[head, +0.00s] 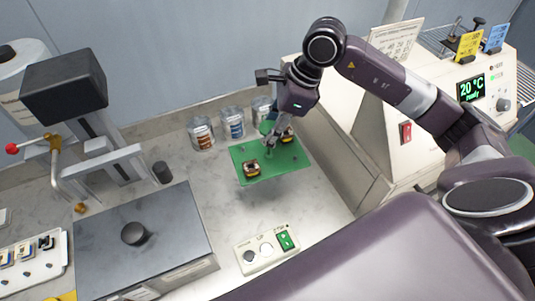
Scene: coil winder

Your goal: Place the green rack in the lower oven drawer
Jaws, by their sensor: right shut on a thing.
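The green rack (268,171) is a flat green plate near the middle of the head view, slightly tilted, above the grey worktop. A small yellow and dark coil part (251,167) sits on its left half. My right gripper (272,142) reaches down from above and is shut on the rack near its middle; the fingertips are partly hidden against it. The white oven (420,120) stands on the right, with a green display reading 20 °C. Its lower drawer cannot be made out; my right arm covers part of the oven. My left gripper is not in view.
Several cans (233,122) stand behind the rack by the wall. A button box (267,249) lies in front. A dark-topped box with a knob (145,240) and a machine with a red-knobbed lever (75,100) stand left. Bare worktop surrounds the rack's front.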

